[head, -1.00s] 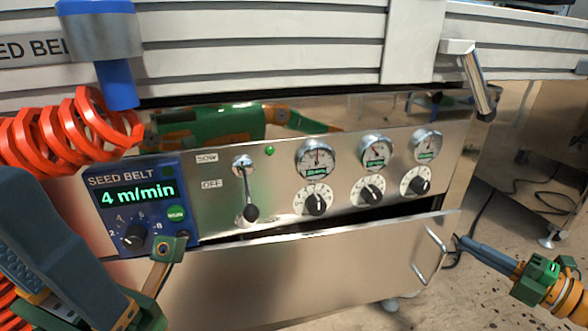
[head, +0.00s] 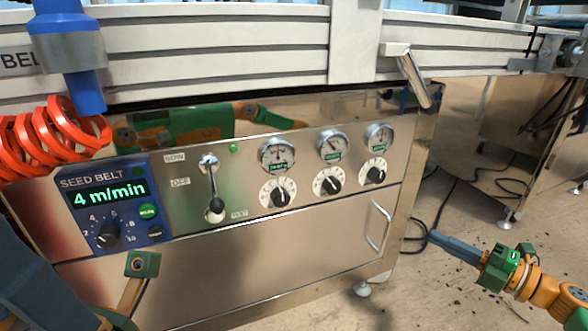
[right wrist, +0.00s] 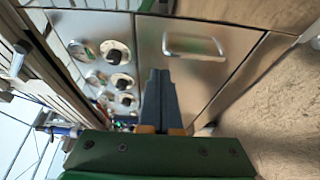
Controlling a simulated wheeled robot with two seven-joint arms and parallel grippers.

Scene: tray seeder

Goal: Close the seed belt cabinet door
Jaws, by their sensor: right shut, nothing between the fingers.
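The seed belt cabinet door (head: 290,258) is the wide steel panel under the control panel, with a bar handle (head: 378,226) near its right end. Its top edge lies flush along the panel, with no dark gap showing. The door and handle also show in the right wrist view (right wrist: 205,77). My right gripper (head: 432,238) is shut and empty, to the right of the handle and apart from it in the head view. My left arm shows at the lower left with a green part (head: 142,264); its jaws cannot be made out.
Above the door are a lever (head: 214,200), gauges, knobs and a blue speed box (head: 115,205). A red coiled hose (head: 50,140) hangs at the left. A metal crank handle (head: 414,78) juts out at upper right. Cables lie on the open floor at right.

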